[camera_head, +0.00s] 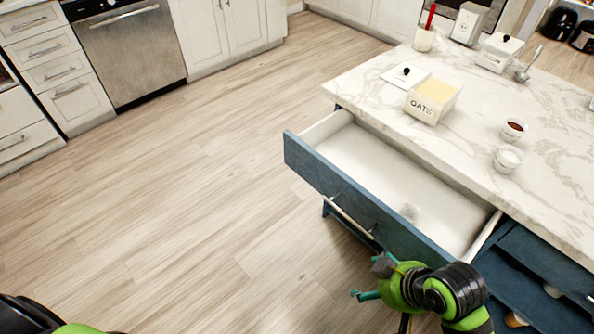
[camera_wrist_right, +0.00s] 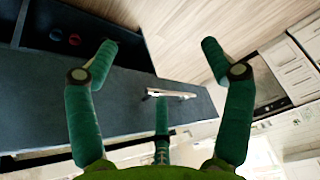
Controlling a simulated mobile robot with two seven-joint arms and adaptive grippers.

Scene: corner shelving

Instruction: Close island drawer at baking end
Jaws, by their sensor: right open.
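The island drawer (camera_head: 360,160) stands pulled out, with a blue front (camera_head: 325,178) and a pale, mostly bare inside. A long metal handle (camera_head: 352,216) runs along the front and also shows in the right wrist view (camera_wrist_right: 172,93). My right gripper (camera_head: 368,281) is just outside the drawer front, near the handle's lower right end. In the right wrist view its green fingers (camera_wrist_right: 160,52) are spread and empty, with the blue front beyond; contact cannot be told. My left gripper is out of view.
The marble island top (camera_head: 460,150) holds an oats box (camera_head: 433,101), a flour box (camera_head: 498,52) and two small bowls. Open blue compartments (camera_head: 530,280) lie right of the drawer. Wood floor (camera_head: 170,200) is clear to the left, with white cabinets and a dishwasher (camera_head: 130,50) beyond.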

